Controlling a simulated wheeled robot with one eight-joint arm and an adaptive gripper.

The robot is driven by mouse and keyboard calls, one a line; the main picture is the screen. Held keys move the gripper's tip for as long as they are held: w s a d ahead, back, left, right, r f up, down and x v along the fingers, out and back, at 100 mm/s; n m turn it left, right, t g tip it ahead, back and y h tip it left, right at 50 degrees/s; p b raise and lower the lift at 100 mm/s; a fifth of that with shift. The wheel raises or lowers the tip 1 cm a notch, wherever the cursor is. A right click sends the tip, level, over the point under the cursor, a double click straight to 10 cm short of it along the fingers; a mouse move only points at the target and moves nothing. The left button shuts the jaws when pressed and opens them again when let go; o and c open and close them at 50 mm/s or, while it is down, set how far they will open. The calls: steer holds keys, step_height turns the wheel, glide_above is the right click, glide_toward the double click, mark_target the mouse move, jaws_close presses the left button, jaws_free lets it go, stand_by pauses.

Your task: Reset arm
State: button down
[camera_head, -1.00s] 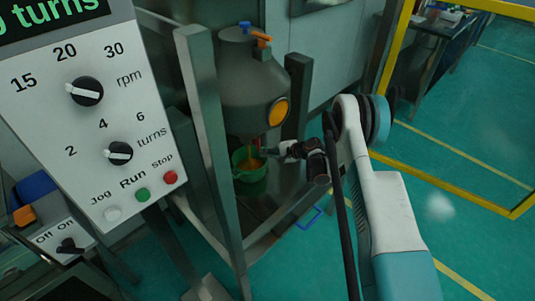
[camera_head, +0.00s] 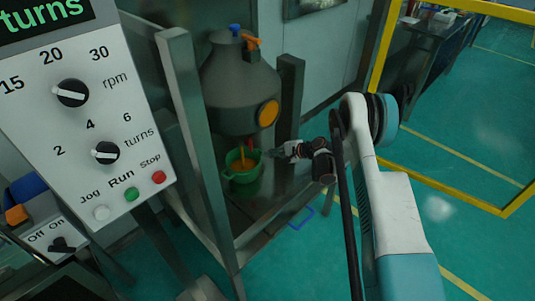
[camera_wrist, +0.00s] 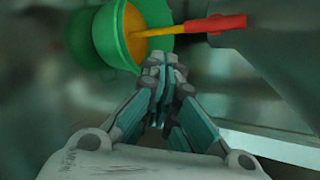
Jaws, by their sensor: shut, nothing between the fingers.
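My gripper (camera_head: 270,152) is at the end of my arm, to the right of a green bucket (camera_head: 246,178) under the grey vessel. In the wrist view my gripper (camera_wrist: 162,62) is shut with its fingertips together and nothing between them. The green bucket (camera_wrist: 103,35) lies just beyond the fingertips there. I cannot tell from these views whether the fingertips touch the bucket.
The grey vessel (camera_head: 240,85) hangs in a metal frame (camera_head: 195,130) around the bucket. A control panel (camera_head: 75,110) with knobs and buttons stands at the left. A yellow rail (camera_head: 440,186) bounds open green floor (camera_head: 470,125) at the right.

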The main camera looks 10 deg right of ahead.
steer(key=s+d+p, duration=0.3)
steer(key=d, duration=0.5)
step_height(320, 180, up, 18)
steer(key=a+n+h, duration=0.2)
steer(key=n, duration=0.1)
steer(key=s+a+r+n+g+h, duration=0.1)
steer(key=s+r, duration=0.4)
steer(key=r, duration=0.2)
steer(key=s+a+r+n+h, duration=0.1)
steer(key=s+r, duration=0.3)
steer(key=r, duration=0.3)
steer(key=s+a+r+n+h, duration=0.1)
steer(key=s+r+n, duration=0.1)
steer(key=s+r, duration=0.45)
steer(key=s+a+r+n+h, duration=0.1)
steer(key=s+r+n+h, duration=0.15)
steer(key=s, duration=0.75)
steer(key=s+d+n+h, duration=0.1)
steer(key=s+n, duration=0.2)
steer(key=s, duration=1.4)
steer(key=shift+s+d+f+n+t+h, duration=0.3)
steer(key=shift+d+f+n+t+h, duration=0.05)
steer(key=shift+d+t, duration=0.05)
